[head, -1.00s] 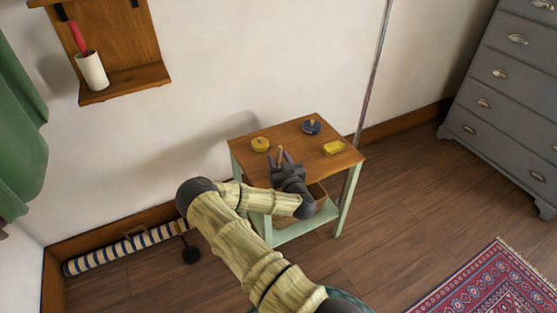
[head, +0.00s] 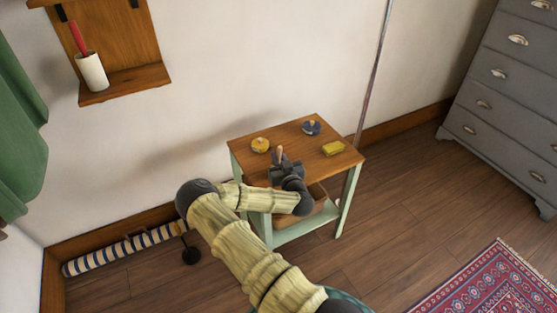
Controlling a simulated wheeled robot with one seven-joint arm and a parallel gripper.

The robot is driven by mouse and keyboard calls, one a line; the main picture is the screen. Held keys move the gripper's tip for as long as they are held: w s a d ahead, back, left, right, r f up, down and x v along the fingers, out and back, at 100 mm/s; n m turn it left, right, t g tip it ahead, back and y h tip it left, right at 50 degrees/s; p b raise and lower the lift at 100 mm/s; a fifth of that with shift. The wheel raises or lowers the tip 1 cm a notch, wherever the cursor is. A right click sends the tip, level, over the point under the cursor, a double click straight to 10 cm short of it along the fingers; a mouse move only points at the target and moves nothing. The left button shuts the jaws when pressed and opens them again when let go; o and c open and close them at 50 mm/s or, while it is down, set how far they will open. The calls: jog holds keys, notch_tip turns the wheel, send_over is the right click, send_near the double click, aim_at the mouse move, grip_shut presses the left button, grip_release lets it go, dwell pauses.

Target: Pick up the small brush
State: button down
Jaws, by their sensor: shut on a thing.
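The small brush (head: 280,151) shows as a short wooden-brown piece standing up between my gripper's fingers. It is at the front part of the small table's top (head: 308,162). My gripper (head: 280,160) is dark grey and shut on the brush. The rest of the brush is hidden by the fingers. I cannot tell whether it still touches the tabletop.
On the table are a round yellow item (head: 260,145) to the left, a blue item (head: 311,128) at the back and a yellow block (head: 333,149) to the right. A wall shelf (head: 125,82) holds a white cup (head: 92,71).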

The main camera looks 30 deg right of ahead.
notch_tip(320, 180, up, 10)
jog(key=shift+p, duration=0.9)
jog(key=shift+f, duration=0.1)
jog(key=f+n+p, duration=0.1)
jog(key=p, duration=0.1)
jog(key=shift+s+a+f+p, duration=0.1)
jog(key=shift+a+f+p, duration=0.05)
jog(key=shift+a+p, duration=0.25)
jog(key=shift+s+a+f+n+h+p, duration=0.1)
jog(key=shift+a+f+n+h+p, duration=0.4)
jog(key=shift+a+f+n+p, duration=0.4)
jog(key=shift+f+b, duration=2.25)
jog(key=shift+f, duration=0.7)
